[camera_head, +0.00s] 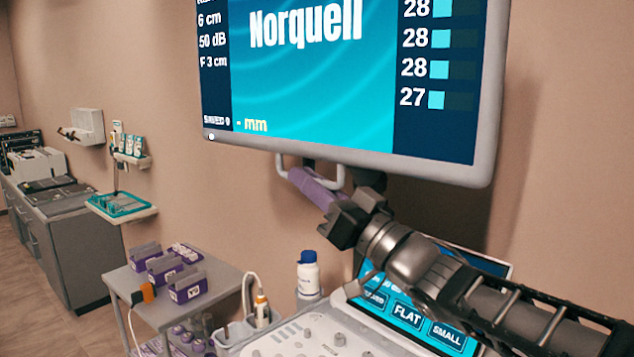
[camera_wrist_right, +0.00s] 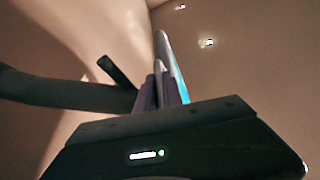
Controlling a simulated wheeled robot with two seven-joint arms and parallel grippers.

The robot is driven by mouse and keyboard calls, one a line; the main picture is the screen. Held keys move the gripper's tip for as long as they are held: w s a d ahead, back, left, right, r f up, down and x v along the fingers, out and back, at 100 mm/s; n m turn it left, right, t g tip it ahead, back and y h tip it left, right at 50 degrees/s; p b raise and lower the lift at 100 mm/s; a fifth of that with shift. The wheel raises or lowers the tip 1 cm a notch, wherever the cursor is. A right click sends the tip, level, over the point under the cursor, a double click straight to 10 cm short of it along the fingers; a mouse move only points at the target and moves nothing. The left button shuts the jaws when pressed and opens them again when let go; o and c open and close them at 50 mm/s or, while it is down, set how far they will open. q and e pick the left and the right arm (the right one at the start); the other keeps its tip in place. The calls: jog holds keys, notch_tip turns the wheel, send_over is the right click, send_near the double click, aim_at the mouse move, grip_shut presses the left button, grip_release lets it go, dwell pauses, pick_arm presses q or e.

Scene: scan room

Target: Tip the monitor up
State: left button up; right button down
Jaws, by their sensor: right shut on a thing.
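The monitor (camera_head: 310,75) is a large screen in a light grey frame, upright on the wall side and filling the upper right of the head view. Its top is cut off. A pale loop handle (camera_head: 281,166) hangs below its bottom edge. My right gripper (camera_head: 303,180), with purple fingers, reaches up from the lower right and is shut on this handle. In the right wrist view the purple fingers (camera_wrist_right: 160,95) close together around a thin pale part, with a sliver of the bright screen (camera_wrist_right: 178,72) beyond. The exact grip contact is partly hidden. My left gripper is out of view.
Below my right arm stand a console with a control panel (camera_head: 320,335), a tilted touch screen (camera_head: 425,325) and a white bottle with a blue cap (camera_head: 308,274). A grey cart (camera_head: 205,290) with purple boxes stands left.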

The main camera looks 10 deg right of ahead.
jog(key=c, duration=1.5)
grip_release()
jog(key=shift+s+d+f, duration=0.25)
jog(key=shift+s+d, duration=0.05)
jog(key=shift+d, duration=0.05)
jog(key=b+v, duration=0.1)
jog(key=v, duration=0.6)
jog(key=shift+a+r+b, duration=0.1)
jog(key=shift+b, duration=0.3)
